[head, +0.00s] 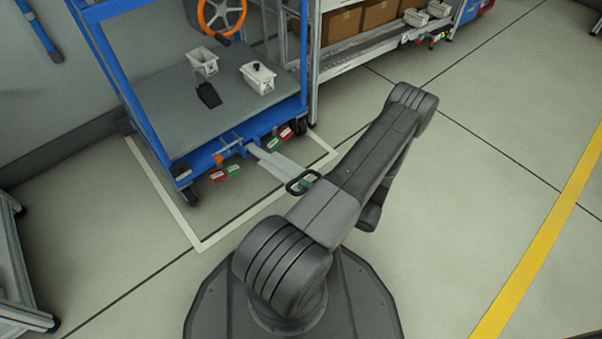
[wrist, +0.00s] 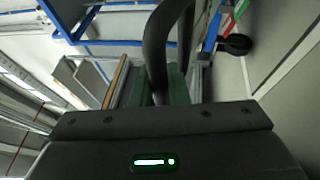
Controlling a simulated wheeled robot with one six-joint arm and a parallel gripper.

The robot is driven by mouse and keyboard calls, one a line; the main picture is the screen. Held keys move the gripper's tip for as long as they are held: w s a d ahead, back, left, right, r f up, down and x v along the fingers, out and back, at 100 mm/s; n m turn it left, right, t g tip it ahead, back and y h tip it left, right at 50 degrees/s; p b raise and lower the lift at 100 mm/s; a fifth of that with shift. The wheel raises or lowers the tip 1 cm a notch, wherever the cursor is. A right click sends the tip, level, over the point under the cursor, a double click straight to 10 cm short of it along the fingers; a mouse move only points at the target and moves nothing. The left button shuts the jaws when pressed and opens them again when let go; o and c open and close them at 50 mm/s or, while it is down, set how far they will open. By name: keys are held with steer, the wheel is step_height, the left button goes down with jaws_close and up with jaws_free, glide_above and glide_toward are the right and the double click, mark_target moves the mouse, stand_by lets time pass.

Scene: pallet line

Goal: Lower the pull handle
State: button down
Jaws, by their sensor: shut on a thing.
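The pull handle is a black loop (head: 302,181) at the end of a pale grey drawbar (head: 275,163) that sticks out from the front of the blue cart. In the head view the drawbar slants away from the cart toward my arm. In the wrist view the handle's dark curved bar (wrist: 157,45) rises between the green-padded fingers of my gripper (wrist: 158,90). The gripper is shut on this bar. In the head view my arm hides most of the gripper.
The blue cart (head: 205,160) carries white bins (head: 258,78), a black object (head: 208,95) and an orange wheel (head: 221,15). Red and green tags (head: 226,172) hang along its front. A shelf with cardboard boxes (head: 342,25) stands behind. The floor to the right is clear.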

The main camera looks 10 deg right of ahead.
steer(key=shift+n+t+y, duration=0.3)
steer(key=shift+n+y, duration=0.1)
steer(key=shift+y, duration=0.3)
steer(key=shift+s+d+f+b, duration=0.1)
steer(key=shift+s+d+f, duration=0.1)
steer(key=shift+f, duration=0.55)
steer(key=shift+s+d+f+b, duration=0.1)
steer(key=shift+s+f, duration=0.1)
steer(key=shift+f, duration=0.5)
steer(key=shift+s+d+f+b, duration=0.1)
steer(key=shift+s+d+f, duration=0.1)
steer(key=shift+f, duration=0.55)
steer(key=c, duration=1.4)
jaws_free()
steer(key=p+v, duration=0.2)
steer(key=v, duration=1.2)
steer(key=shift+a, duration=0.15)
steer(key=b+x, duration=0.2)
steer(key=x, duration=1.2)
steer(key=shift+r, duration=0.2)
